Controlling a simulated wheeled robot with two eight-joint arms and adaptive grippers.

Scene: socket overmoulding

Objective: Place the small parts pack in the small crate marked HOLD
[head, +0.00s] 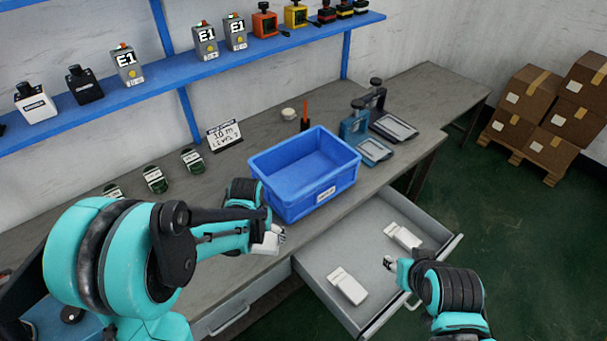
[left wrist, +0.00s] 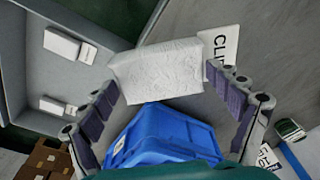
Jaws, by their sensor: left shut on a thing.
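My left gripper (head: 271,232) is shut on a white pack (head: 265,244), held just in front of the blue crate, over the bench edge. The left wrist view shows this crumpled pack (left wrist: 158,72) between the two fingers. The blue crate (head: 328,193) stands on the bench, open and empty as far as I see inside; its front label is too small to read. It also shows in the left wrist view (left wrist: 165,132). My right gripper (head: 390,263) is at the open drawer's front right; its fingers are too small to judge.
The open drawer (head: 318,262) holds two white packs (head: 347,286) (head: 403,236). A blue shelf (head: 180,85) with devices runs above the bench. Cartons on a pallet (head: 545,170) are at far right.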

